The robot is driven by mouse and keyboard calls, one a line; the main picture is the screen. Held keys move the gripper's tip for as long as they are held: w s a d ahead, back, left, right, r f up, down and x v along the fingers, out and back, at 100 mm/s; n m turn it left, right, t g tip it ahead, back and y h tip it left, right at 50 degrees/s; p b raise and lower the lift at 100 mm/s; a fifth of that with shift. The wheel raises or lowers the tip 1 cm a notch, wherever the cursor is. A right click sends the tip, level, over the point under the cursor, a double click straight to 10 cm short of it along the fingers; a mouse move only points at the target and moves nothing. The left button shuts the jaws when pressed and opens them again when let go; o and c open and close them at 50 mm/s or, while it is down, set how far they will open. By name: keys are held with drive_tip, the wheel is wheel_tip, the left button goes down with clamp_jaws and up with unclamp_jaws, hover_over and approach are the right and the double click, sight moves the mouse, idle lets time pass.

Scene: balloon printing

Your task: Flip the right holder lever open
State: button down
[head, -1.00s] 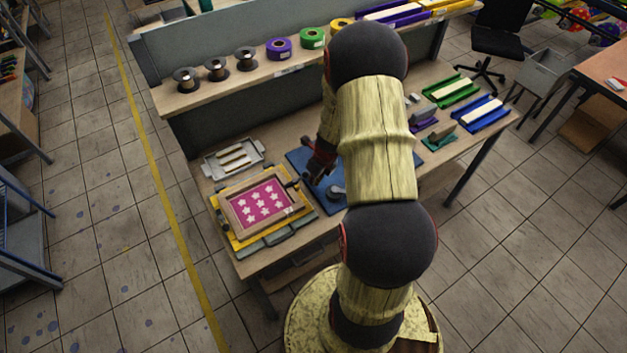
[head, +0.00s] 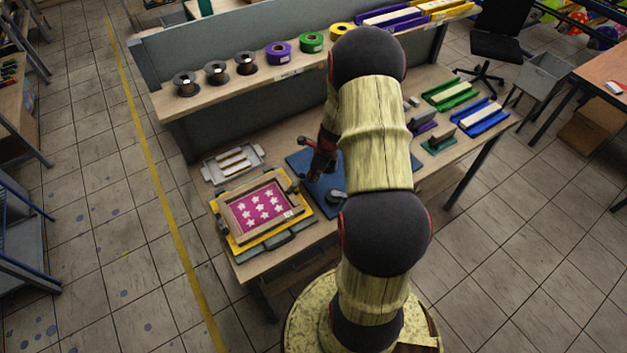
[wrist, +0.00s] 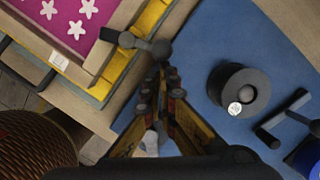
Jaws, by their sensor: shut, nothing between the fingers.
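The star-printed magenta screen (head: 262,203) sits in a wooden frame on a yellow base at the table's left front. In the wrist view, a dark lever (wrist: 145,44) with rounded knobs sticks out past the frame's right edge, over the blue mat. My gripper (wrist: 166,72) is shut and empty, its tips close beside the lever's right end; whether they touch cannot be told. In the head view, my gripper (head: 316,176) is right of the frame, above the blue mat (head: 297,160). My arm hides part of the mat, and the lever is too small there to read its angle.
A round dark object (wrist: 240,88) stands on the mat, right of my gripper, with a dark handled piece beside it. A grey tray (head: 234,160) lies behind the frame. Spools line the shelf behind. Coloured holders (head: 450,95) stand at the table's right.

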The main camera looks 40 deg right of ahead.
drive_tip(key=w+n, duration=0.2)
drive_tip(key=n, duration=0.1)
drive_tip(key=shift+w+d+n+g+y, duration=0.1)
drive_tip(key=shift+d+n+g+y, duration=0.2)
drive_tip(key=shift+d+y, duration=0.1)
drive_tip(key=n, duration=0.1)
drive_tip(key=w+n, duration=0.1)
drive_tip(key=shift+w+n+g, duration=0.3)
drive_tip(key=shift+n, duration=0.1)
drive_tip(key=w+n, duration=0.1)
drive_tip(key=n, duration=0.2)
drive_tip(key=w+n+g+b, duration=0.1)
drive_tip(key=shift+w+a+n+y, duration=0.3)
drive_tip(key=shift+a+n+y, duration=0.05)
drive_tip(key=shift+n+y, duration=0.05)
drive_tip(key=shift+w+a, duration=0.2)
drive_tip(key=shift+w, duration=0.25)
